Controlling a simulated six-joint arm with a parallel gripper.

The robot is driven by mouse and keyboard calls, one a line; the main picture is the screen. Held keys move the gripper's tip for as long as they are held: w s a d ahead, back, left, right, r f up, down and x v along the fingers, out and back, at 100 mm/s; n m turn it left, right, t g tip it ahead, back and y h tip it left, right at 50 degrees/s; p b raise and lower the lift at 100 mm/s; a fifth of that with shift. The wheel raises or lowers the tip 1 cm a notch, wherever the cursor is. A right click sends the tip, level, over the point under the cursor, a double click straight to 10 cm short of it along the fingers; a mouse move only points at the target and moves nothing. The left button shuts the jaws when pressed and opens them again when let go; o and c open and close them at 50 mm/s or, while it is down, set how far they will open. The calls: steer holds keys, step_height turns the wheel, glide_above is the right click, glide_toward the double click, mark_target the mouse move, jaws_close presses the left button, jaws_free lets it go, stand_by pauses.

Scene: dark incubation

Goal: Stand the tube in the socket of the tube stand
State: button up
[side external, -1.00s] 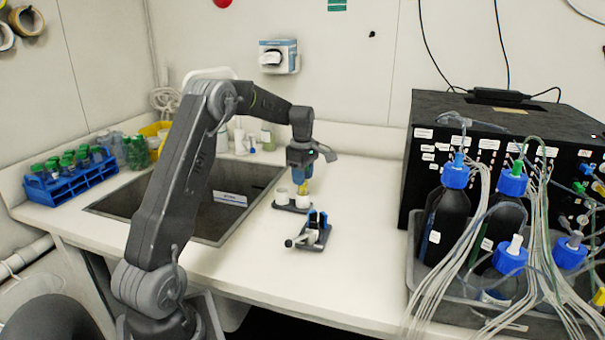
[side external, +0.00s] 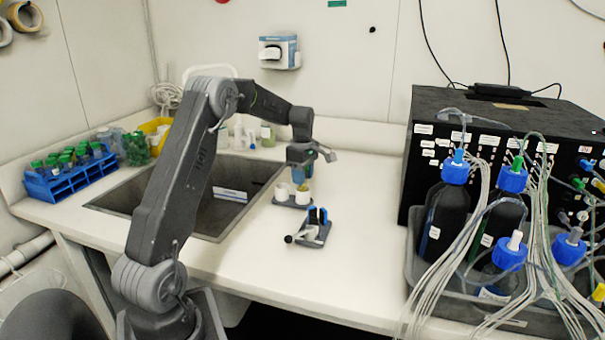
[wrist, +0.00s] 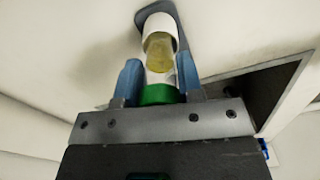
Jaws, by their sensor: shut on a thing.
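The tube (wrist: 160,75) is clear with yellow contents and a green cap. My gripper (wrist: 154,85) is shut on it near the cap, with one blue finger on each side. The tube stand (side external: 289,204) has a dark base with two white cups. In the side view my gripper (side external: 301,180) is above the right cup (side external: 303,198), and the tube's yellow part shows just at its rim. In the wrist view the tube's lower end appears to be in the mouth of the white cup (wrist: 161,22). The tube looks roughly upright.
A dark holder with blue posts (side external: 314,232) stands in front of the tube stand. A sink (side external: 215,214) lies to the left. A blue rack of green-capped tubes (side external: 70,180) is at the far left. A black box and bottles (side external: 446,215) fill the right side.

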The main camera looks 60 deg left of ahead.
steer(key=shift+f, duration=0.15)
steer(key=o, duration=1)
steer(key=shift+c, duration=0.5)
steer(key=shift+r, duration=3.05)
steer(key=shift+d, duration=0.1)
